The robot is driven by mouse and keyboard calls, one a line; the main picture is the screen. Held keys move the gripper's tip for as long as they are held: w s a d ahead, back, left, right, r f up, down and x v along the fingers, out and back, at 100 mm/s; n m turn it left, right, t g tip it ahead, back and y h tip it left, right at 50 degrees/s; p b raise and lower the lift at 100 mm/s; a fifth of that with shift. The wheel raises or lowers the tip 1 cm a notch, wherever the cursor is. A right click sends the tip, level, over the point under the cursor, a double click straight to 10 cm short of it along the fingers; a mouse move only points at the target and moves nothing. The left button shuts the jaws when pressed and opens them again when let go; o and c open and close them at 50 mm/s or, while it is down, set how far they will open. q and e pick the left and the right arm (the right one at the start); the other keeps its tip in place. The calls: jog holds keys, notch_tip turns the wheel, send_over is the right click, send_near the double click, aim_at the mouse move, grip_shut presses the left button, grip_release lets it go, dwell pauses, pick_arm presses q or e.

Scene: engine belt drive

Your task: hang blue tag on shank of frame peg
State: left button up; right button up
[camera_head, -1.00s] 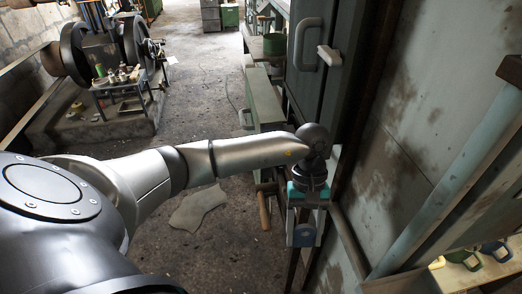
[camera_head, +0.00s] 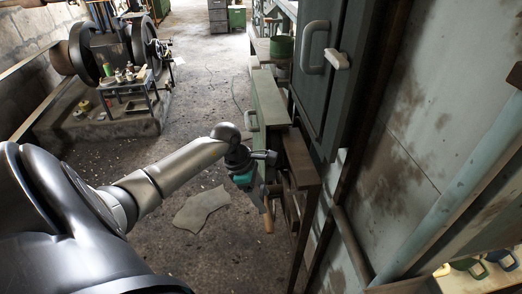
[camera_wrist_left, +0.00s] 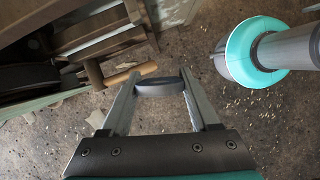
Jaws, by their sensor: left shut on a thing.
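My left gripper (camera_head: 259,201) points down beside the front of the wooden bench frame in the head view. In the left wrist view its two fingers (camera_wrist_left: 160,88) are shut on the blue tag (camera_wrist_left: 160,87), a thin rounded piece seen nearly edge-on and looking grey-blue. A tan wooden peg (camera_head: 268,220) sticks out from the frame just past the fingertips in the head view. It also shows in the left wrist view (camera_wrist_left: 121,77), left of the tag and seemingly farther off. I cannot tell whether tag and peg touch.
A narrow wooden shelf (camera_head: 300,158) stands right of my gripper, against a dark green cabinet (camera_head: 325,90). Blue (camera_head: 503,258) and green (camera_head: 467,265) rounded items sit at lower right.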

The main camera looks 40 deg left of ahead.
aim_at(299, 192)
pick_arm(q)
jog(key=shift+w+d+f+b, duration=0.2)
jog(key=shift+w+d+b, duration=0.45)
jog(key=shift+w+d, duration=0.9)
jog(key=shift+w+d+f+b, duration=0.15)
jog(key=shift+w+d+b, duration=0.45)
jog(key=shift+w+d, duration=0.9)
jog(key=shift+w+d+f+b, duration=0.15)
jog(key=shift+w+b, duration=0.3)
jog(key=shift+w, duration=0.3)
jog(key=shift+d, duration=0.1)
jog(key=o, duration=1.4)
jog(key=p+v, duration=0.2)
jog(key=v, duration=1.3)
jog(key=shift+r, duration=0.25)
